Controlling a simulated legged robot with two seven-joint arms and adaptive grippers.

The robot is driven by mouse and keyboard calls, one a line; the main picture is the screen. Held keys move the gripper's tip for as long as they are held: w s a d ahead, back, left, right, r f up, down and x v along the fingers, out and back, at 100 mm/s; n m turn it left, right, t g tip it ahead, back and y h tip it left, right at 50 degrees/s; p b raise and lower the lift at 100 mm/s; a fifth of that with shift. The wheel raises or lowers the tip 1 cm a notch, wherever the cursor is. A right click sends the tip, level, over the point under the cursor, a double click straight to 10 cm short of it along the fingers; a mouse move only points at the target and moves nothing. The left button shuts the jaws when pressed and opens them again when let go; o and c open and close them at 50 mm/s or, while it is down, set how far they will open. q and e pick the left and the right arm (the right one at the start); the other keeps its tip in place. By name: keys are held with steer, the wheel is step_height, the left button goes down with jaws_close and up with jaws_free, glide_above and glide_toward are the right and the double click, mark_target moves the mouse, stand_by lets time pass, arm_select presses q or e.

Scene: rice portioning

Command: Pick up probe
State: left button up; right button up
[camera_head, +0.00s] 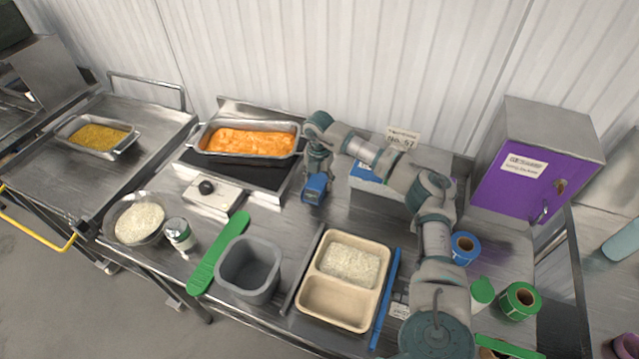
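A small blue device with a dark patch, which looks like the probe (315,187), is at the back middle of the steel table, right of the hot plate. My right arm enters from the lower right, bends over the table and points down there. My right gripper (316,170) is directly above the blue device, touching or nearly touching it. Its fingers are too small and too covered to show whether they hold it. My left gripper is not in view.
A pan of orange food (250,139) sits on the hot plate. In front are a rice bowl (112,222), a grey tub (222,275), a two-compartment tray (383,252) with rice, and a blue stick (385,302). A purple-fronted cabinet (500,185) stands right.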

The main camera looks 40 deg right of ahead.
mark_target(318, 179)
steer(key=shift+a+r, duration=0.35)
steer(key=shift+a, duration=0.4)
steer(key=shift+r, duration=0.4)
steer(key=r, duration=0.1)
steer(key=d+r, duration=0.1)
steer(key=shift+r, duration=0.3)
steer(key=s+a, duration=0.1)
steer(key=a, duration=0.4)
steer(key=s+a+r, duration=0.1)
steer(key=s+a, duration=0.1)
steer(key=a, duration=0.3)
steer(key=s+a+p, duration=0.1)
steer(key=s+a, duration=0.1)
steer(key=a, duration=0.3)
steer(key=shift+s+r, duration=0.1)
steer(key=shift+r, duration=0.1)
steer(key=shift+a+r, duration=0.15)
steer(key=shift+a, duration=0.05)
arm_select(q)
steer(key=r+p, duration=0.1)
steer(key=p, duration=0.1)
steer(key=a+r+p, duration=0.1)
steer(key=p, duration=0.1)
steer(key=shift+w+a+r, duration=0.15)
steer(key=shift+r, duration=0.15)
arm_select(e)
steer(key=r, duration=0.5)
steer(key=shift+s+a+r, duration=0.15)
steer(key=shift+a+r, duration=0.05)
steer(key=shift+r, duration=0.15)
